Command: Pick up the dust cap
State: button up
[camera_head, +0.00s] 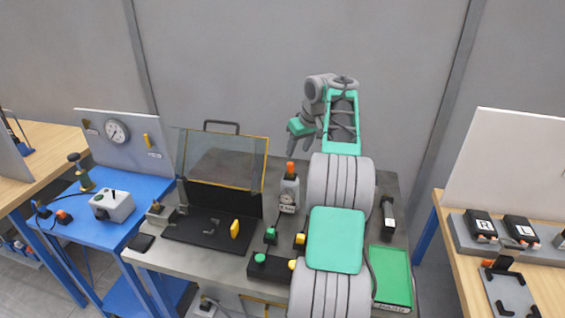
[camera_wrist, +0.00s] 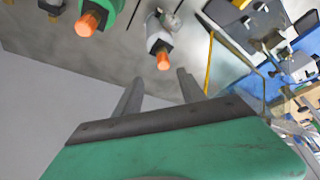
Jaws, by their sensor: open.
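An orange cap (camera_head: 291,168) tops a grey upright device with a dial (camera_head: 288,196) on the grey bench. In the wrist view, an orange cap (camera_wrist: 163,60) on a pale body lies just beyond my fingertips, between their lines. A second orange cap (camera_wrist: 89,24) on a green body is at its upper left. I cannot tell for certain which is the dust cap. My gripper (camera_wrist: 160,78) is open, with nothing between its fingers. In the head view my gripper (camera_head: 298,130) is above and behind the grey device, apart from it.
A dark case with a raised clear lid (camera_head: 222,160) stands left of the device. A green tray (camera_head: 390,277) lies at the bench's right. A blue table (camera_head: 70,232) is at left, a wooden table (camera_head: 530,283) at right. My arm covers the bench's middle.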

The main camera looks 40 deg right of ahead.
aim_at(291, 163)
jog(key=x, duration=0.4)
jog(key=a+x, duration=0.1)
jog(key=x, duration=0.1)
jog(key=shift+w+f, duration=0.25)
jog(key=shift+w, duration=0.1)
jog(key=shift+d+f, duration=0.15)
jog(key=shift+f, duration=0.05)
grip_shut()
